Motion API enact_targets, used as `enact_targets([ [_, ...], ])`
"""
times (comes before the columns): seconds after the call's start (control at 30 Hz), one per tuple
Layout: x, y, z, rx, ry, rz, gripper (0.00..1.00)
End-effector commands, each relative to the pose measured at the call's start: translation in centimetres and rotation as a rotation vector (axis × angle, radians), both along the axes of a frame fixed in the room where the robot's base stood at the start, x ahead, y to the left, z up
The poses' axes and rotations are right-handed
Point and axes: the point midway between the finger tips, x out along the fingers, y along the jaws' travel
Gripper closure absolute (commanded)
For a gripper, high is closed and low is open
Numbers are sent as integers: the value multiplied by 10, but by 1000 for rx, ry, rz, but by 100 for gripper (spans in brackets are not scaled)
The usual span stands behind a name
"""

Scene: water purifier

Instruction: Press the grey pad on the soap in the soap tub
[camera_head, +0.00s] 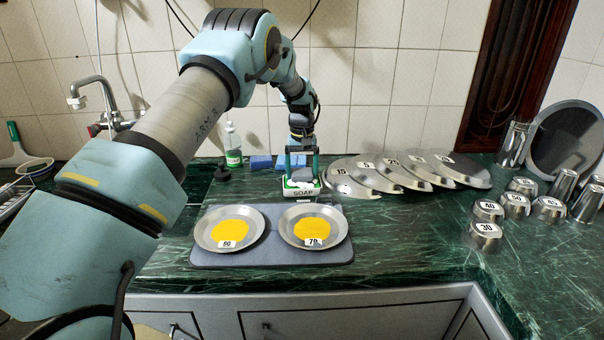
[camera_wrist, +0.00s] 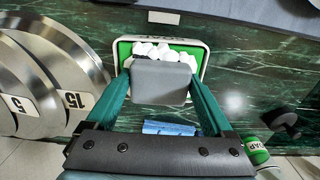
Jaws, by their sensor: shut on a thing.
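My gripper (camera_head: 302,163) points down over the soap tub (camera_head: 302,191) at the back of the counter, behind the grey mat. In the wrist view its two green fingers (camera_wrist: 160,80) are shut on the grey pad (camera_wrist: 161,86). The tub shows there too (camera_wrist: 125,44), with a white rim, a green inside and white soap pieces (camera_wrist: 165,52). The pad overlaps the near part of the tub and hides some of the soap. I cannot tell whether the pad touches the soap.
Two metal plates with yellow discs, left (camera_head: 229,230) and right (camera_head: 313,227), rest on the grey mat (camera_head: 271,254). Several overlapping numbered plates (camera_head: 392,172) lie right of the tub. Blue sponges (camera_head: 262,162) and a green-and-white bottle (camera_head: 233,150) stand behind left. Numbered metal cups (camera_head: 487,229) are at right.

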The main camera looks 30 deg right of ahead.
Motion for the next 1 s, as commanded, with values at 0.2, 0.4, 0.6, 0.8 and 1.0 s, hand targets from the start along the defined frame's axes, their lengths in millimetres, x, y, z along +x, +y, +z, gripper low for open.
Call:
enact_targets([
  [0.2,-1,0,-2,2,1,0,58],
  [0.4,0,0,8,2,1,0,58],
  [0.6,0,0,24,1,1,0,58],
  [0.8,0,0,40,0,0,0,58],
  [1.0,0,0,55,0,0,0,58],
])
